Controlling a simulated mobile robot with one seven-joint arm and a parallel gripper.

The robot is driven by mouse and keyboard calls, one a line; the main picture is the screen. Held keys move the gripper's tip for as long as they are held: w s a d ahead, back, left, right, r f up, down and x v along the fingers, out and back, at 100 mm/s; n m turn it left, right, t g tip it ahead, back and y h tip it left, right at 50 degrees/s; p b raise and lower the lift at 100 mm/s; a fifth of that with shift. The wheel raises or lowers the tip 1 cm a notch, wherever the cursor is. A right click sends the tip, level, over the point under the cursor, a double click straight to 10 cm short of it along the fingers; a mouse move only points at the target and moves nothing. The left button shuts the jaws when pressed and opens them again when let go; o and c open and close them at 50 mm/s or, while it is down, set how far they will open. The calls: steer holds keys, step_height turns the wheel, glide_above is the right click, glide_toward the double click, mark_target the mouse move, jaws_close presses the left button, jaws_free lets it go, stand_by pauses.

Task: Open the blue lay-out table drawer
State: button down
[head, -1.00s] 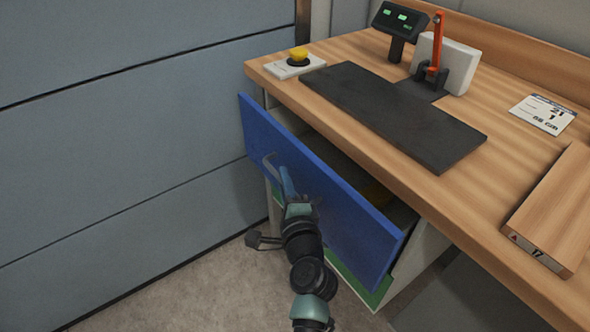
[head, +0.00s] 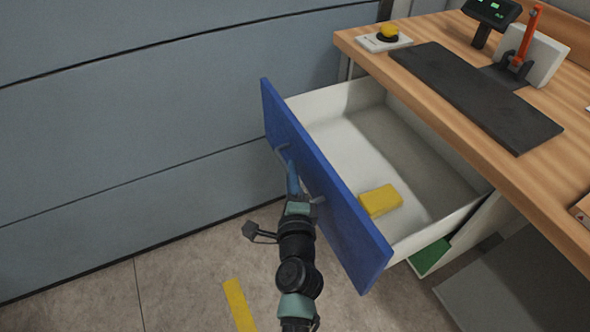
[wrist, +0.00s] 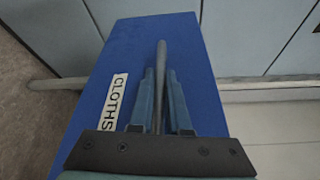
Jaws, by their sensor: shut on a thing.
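The blue drawer (head: 318,185) under the wooden table stands well out from the cabinet, its white inside showing. A yellow block (head: 380,200) lies in it. In the wrist view the blue front (wrist: 140,50) carries a label reading CLOTHS (wrist: 115,102) and a grey bar handle (wrist: 161,75). My gripper (head: 291,170) is at the handle on the outer face of the front. In the wrist view its two blue fingers (wrist: 162,95) lie on both sides of the bar, shut on it. Part of the handle is hidden by the fingers.
A green drawer front (head: 430,256) sits below. A grey panelled wall (head: 130,110) stands left. Floor (head: 185,260) is clear in front.

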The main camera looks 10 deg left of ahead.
stand_by(0.3)
steer(key=c, duration=0.9)
jaws_free()
steer(key=shift+s, duration=0.15)
steer(key=v, duration=1.2)
steer(key=shift+s, duration=0.35)
